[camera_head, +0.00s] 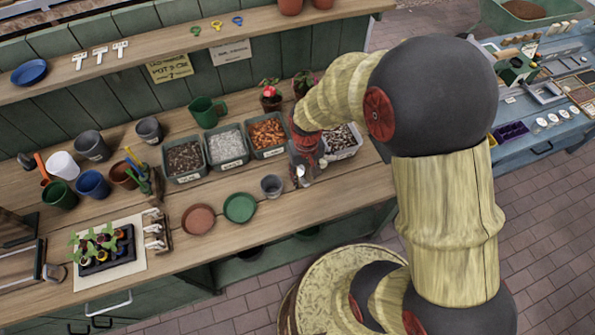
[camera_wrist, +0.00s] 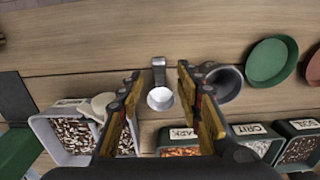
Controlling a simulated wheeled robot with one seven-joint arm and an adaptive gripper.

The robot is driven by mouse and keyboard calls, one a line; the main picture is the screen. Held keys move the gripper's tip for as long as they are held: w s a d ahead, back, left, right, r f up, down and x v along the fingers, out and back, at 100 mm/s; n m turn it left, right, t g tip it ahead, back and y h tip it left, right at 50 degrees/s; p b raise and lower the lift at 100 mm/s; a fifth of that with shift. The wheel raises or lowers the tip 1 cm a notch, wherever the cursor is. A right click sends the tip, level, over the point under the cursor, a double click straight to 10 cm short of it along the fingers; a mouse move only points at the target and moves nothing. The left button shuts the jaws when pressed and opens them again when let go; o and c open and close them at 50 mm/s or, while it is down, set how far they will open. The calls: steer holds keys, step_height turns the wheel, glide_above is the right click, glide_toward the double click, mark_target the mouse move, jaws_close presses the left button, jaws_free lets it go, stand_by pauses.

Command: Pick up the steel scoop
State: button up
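The steel scoop (camera_wrist: 160,98) lies on the wooden bench in the wrist view, with its round bowl toward the bins and its handle (camera_wrist: 158,68) pointing away from me. In the head view the scoop (camera_head: 304,176) shows small beside my gripper, partly hidden. My gripper (camera_wrist: 159,74) is open, with one finger on each side of the scoop in the picture. Bench shows between the fingers and the scoop. I see no contact, and I cannot tell how high the fingertips are above it. In the head view my gripper (camera_head: 306,158) is over the bench's front part.
A grey cup (camera_wrist: 228,82) stands close to the right finger. Labelled bins of bark (camera_head: 267,133), grit (camera_head: 227,146) and soil (camera_head: 185,160) line the back, and a pale bin (camera_wrist: 66,151) holds a light-coloured scoop. A green saucer (camera_head: 239,208) lies left of the cup.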

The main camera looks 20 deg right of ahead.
mark_target(304, 181)
steer(key=f, duration=0.5)
steer(key=shift+w+f+b, duration=0.2)
steer(key=shift+b, duration=0.2)
steer(key=c, duration=0.4)
jaws_close()
